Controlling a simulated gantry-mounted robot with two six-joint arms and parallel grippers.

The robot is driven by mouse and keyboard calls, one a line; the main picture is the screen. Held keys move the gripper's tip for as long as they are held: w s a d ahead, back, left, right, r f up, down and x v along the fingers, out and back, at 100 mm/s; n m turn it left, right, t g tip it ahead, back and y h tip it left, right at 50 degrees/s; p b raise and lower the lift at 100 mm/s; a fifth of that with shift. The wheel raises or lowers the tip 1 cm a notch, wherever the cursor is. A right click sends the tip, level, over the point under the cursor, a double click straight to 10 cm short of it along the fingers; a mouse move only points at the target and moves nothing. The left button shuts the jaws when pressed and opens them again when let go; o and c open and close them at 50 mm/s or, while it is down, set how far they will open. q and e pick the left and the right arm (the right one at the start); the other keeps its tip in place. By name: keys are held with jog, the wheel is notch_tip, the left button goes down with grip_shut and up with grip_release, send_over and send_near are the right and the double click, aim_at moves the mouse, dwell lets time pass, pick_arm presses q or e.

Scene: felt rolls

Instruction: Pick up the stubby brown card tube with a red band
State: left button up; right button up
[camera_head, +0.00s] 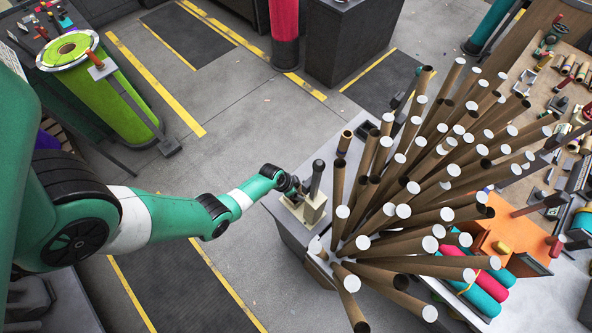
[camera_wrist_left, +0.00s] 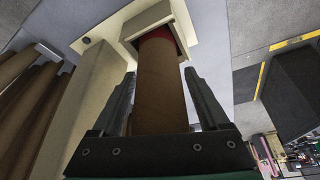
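The stubby brown card tube (camera_wrist_left: 160,95) shows in the left wrist view, with a red band (camera_wrist_left: 158,36) at its far end. That end sits in a cream holder (camera_wrist_left: 197,42). My left gripper (camera_wrist_left: 160,85) is open, with one dark finger on each side of the tube and narrow gaps between. In the head view my left gripper (camera_head: 291,186) is beside the cream holder (camera_head: 304,208) on the bench's left corner; I cannot make out the tube there. My right gripper is not in view.
Many long brown tubes with white ends (camera_head: 410,190) fan out just right of the holder. A short brown tube (camera_head: 344,145) stands behind it. An orange tray (camera_head: 510,235) and felt rolls (camera_head: 484,290) lie farther right. Open floor (camera_head: 235,135) is left of the bench.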

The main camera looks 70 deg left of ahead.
pick_arm(q)
grip_shut()
dwell(0.3)
